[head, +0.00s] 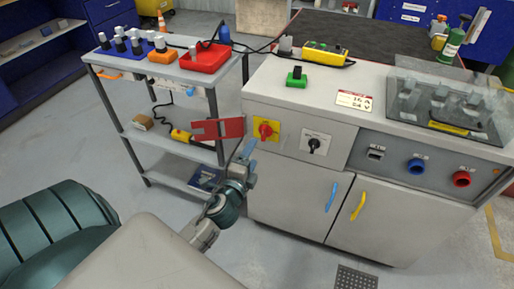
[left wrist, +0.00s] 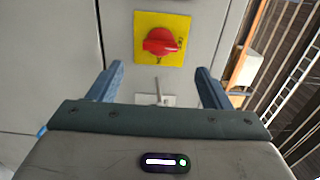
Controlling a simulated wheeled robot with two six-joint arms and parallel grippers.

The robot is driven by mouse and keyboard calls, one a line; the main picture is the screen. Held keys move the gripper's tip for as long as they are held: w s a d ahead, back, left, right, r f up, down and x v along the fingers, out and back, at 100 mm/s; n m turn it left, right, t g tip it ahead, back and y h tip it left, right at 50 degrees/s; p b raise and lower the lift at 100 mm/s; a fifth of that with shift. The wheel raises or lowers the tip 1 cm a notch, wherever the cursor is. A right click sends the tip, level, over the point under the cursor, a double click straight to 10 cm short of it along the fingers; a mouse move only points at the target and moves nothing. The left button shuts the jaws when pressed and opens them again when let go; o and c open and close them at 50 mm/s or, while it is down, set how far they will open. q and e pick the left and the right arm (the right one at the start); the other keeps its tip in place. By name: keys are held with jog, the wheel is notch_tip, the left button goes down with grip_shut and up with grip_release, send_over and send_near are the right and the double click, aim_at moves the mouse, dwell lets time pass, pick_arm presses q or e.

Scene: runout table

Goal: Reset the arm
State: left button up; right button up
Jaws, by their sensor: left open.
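My left gripper (head: 247,147) is in front of the grey cabinet (head: 300,195), near its left front edge. In the left wrist view its two blue fingers (left wrist: 160,85) are spread wide with nothing between them. A red rotary switch (head: 265,130) on a yellow plate sits on the cabinet front, just beyond the fingers and apart from them. It also shows in the left wrist view as a red knob (left wrist: 161,41). A black rotary switch (head: 314,144) on a white plate is to its right. My right gripper is not in view.
A grey shelf cart (head: 150,127) stands left of the cabinet, with a red bin (head: 205,58) on top. A red board (head: 217,128) hangs close to my gripper. Blue and yellow handles (head: 358,206) stick out from the cabinet doors.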

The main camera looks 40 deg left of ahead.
pick_arm(q)
jog(key=shift+v, duration=1)
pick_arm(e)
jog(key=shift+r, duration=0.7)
